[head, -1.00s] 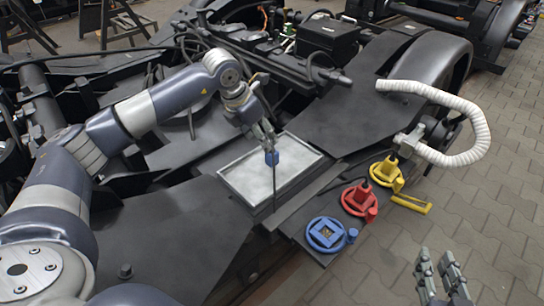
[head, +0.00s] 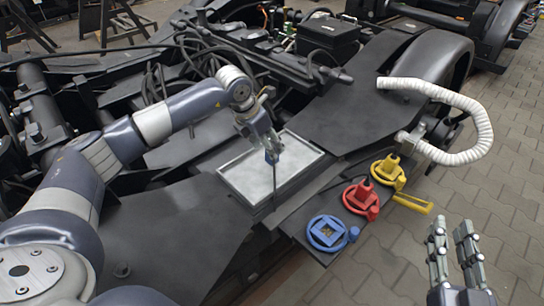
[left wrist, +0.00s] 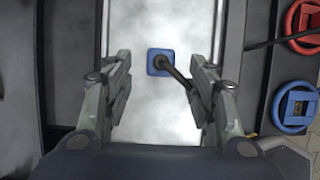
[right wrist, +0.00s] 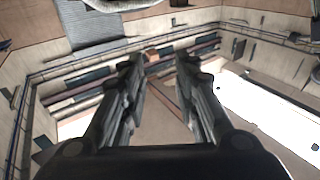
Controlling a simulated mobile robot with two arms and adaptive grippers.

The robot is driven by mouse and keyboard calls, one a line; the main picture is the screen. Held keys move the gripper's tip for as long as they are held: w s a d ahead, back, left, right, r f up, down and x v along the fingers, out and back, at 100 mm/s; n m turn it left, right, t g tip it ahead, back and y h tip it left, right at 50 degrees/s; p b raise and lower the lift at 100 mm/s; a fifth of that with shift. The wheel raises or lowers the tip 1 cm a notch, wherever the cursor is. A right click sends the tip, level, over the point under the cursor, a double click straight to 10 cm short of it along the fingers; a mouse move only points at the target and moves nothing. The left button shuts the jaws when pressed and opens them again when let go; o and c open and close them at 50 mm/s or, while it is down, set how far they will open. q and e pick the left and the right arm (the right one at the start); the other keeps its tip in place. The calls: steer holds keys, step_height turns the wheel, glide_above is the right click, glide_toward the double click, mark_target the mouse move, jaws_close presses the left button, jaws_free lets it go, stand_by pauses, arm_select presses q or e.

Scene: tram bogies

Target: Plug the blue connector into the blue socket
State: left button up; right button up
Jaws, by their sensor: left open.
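The blue connector (left wrist: 158,62) is over the pale tray (left wrist: 148,20) in the left wrist view, with a dark cable running from it under the right-hand finger. In the head view it is mostly hidden behind my left gripper (head: 271,150). That gripper is open, its fingers apart on either side of the connector; contact is not visible. The blue socket (head: 327,234) lies on a dark plate at the tray's lower right, and shows at the right edge of the left wrist view (left wrist: 293,107). My right gripper (head: 453,240) is open and empty at lower right, away from both.
A white corrugated hose (head: 478,125) curves at the right. Paved floor (head: 500,200) lies open beside the bogie.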

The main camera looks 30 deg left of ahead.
arm_select(q)
steer(key=b+x, duration=0.1)
steer(key=x, duration=0.3)
steer(key=shift+w+d+f, duration=0.1)
steer(key=shift+w+f, duration=0.2)
arm_select(e)
step_height(320, 180, up, 8)
steer(key=s+t+y, duration=0.1)
steer(key=s+t, duration=0.1)
steer(key=t, duration=0.2)
steer(key=shift+a+f+y, duration=0.2)
steer(key=shift+a+y, duration=0.05)
steer(key=shift+y, duration=0.05)
steer(key=shift+s, duration=0.1)
arm_select(q)
steer(key=c, duration=1.1)
